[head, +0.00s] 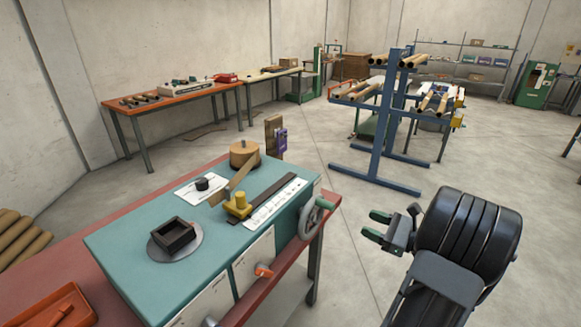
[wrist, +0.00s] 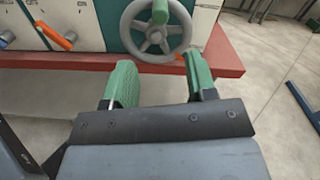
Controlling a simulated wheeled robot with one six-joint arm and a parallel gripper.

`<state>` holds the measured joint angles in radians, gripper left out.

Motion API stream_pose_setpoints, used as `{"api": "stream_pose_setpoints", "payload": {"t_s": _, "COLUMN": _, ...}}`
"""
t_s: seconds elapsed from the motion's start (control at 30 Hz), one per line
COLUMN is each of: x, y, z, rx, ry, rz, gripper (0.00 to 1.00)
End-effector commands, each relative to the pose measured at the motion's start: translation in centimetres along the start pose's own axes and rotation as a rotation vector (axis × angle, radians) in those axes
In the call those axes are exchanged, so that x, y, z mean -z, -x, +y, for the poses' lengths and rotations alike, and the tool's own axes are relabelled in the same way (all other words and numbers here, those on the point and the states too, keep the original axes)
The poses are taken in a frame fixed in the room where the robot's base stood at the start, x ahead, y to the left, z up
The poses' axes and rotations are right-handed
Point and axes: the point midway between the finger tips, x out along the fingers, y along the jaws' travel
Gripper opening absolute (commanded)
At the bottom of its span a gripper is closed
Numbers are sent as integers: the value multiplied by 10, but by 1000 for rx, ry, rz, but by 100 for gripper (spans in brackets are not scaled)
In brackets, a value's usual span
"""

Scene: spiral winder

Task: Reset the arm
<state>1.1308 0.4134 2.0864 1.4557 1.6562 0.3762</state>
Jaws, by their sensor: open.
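My gripper (head: 376,226) hangs in free air to the right of the teal-topped winder bench, with its jaws open and nothing between them. In the wrist view its two green fingers (wrist: 158,85) stand apart, pointing toward the bench's front side. A grey handwheel (head: 317,217) with a green grip sits on that side and shows ahead of the fingers in the wrist view (wrist: 156,32). My arm is folded at the lower right of the head view.
The winder bench (head: 130,238) carries a black square tray (head: 174,235), a wooden spool (head: 244,153) and a yellow block (head: 239,204). An orange lever (head: 264,271) juts from its side. A blue rack (head: 385,150) with tubes stands behind. Floor between rack and bench is clear.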

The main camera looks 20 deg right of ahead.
Motion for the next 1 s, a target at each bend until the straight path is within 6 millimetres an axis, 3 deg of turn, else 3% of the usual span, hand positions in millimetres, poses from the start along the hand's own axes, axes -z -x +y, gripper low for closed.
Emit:
{"api": "stream_pose_setpoints", "payload": {"t_s": 0.13, "x": 2, "y": 0, "z": -1, "rx": 3, "ry": 17, "rz": 9, "gripper": 52}}
{"api": "stream_pose_setpoints", "payload": {"t_s": 0.23, "x": 18, "y": 0, "z": 9, "rx": -41, "ry": 48, "rz": 92, "gripper": 52}}
{"api": "stream_pose_setpoints", "payload": {"t_s": 0.33, "x": 40, "y": 5, "z": 36, "rx": -155, "ry": 86, "rz": 219, "gripper": 52}}
{"api": "stream_pose_setpoints", "payload": {"t_s": 0.47, "x": 43, "y": -1, "z": 85, "rx": -448, "ry": 255, "rz": 409, "gripper": 52}}
{"api": "stream_pose_setpoints", "payload": {"t_s": 0.6, "x": 24, "y": -11, "z": 135, "rx": -881, "ry": 608, "rz": 574, "gripper": 52}}
{"api": "stream_pose_setpoints", "payload": {"t_s": 0.8, "x": -29, "y": -28, "z": 170, "rx": -1413, "ry": 1291, "rz": 646, "gripper": 52}}
{"api": "stream_pose_setpoints", "payload": {"t_s": 1.0, "x": -85, "y": -55, "z": 196, "rx": -1597, "ry": 1777, "rz": 567, "gripper": 52}}
